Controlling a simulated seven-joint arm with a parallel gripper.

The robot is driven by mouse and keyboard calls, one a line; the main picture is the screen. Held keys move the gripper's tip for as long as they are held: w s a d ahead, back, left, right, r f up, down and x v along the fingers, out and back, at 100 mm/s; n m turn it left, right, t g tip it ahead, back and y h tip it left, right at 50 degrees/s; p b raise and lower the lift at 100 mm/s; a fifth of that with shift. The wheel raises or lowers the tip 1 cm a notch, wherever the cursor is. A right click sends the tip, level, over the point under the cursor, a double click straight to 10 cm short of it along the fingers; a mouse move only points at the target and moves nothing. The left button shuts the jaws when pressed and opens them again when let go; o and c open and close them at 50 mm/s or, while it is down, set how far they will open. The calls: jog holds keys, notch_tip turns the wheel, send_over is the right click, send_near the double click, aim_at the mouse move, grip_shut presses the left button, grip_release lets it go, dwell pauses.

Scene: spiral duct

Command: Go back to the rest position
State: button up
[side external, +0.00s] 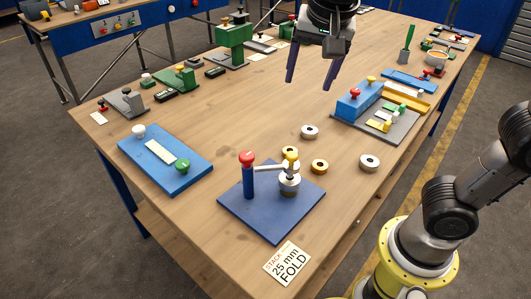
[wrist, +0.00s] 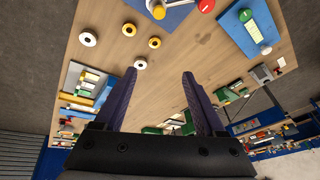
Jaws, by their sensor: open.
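My gripper (side external: 309,84) hangs above the wooden table with its two dark purple fingers spread wide and nothing between them. In the wrist view my gripper (wrist: 160,75) also shows empty. It is apart from everything on the table. Below and in front stands a blue base plate (side external: 247,218) with a red-knobbed blue post (side external: 248,178) and a swing arm with a yellow knob (side external: 291,155). A silver stacked piece (side external: 289,184) stands under the arm's end; how many parts it has I cannot tell.
A blue board (side external: 190,178) lies left, a blue-topped fixture (side external: 358,103) right, and a green press (side external: 235,42) behind. A "25 mm FOLD" card (side external: 287,264) lies in front.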

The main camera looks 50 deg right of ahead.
jog(key=s+d+f+n+t+y, duration=0.1)
jog(key=s+d+f+n, duration=0.25)
jog(key=s+d, duration=0.45)
jog(key=s+a+f+n+t+y, duration=0.1)
jog(key=s+a+f+n, duration=0.2)
jog(key=s+f+n, duration=0.2)
jog(key=f+n, duration=0.1)
jog(key=n, duration=0.2)
jog(key=shift+s+a+f+y, duration=0.15)
jog(key=shift+a+f+y, duration=0.15)
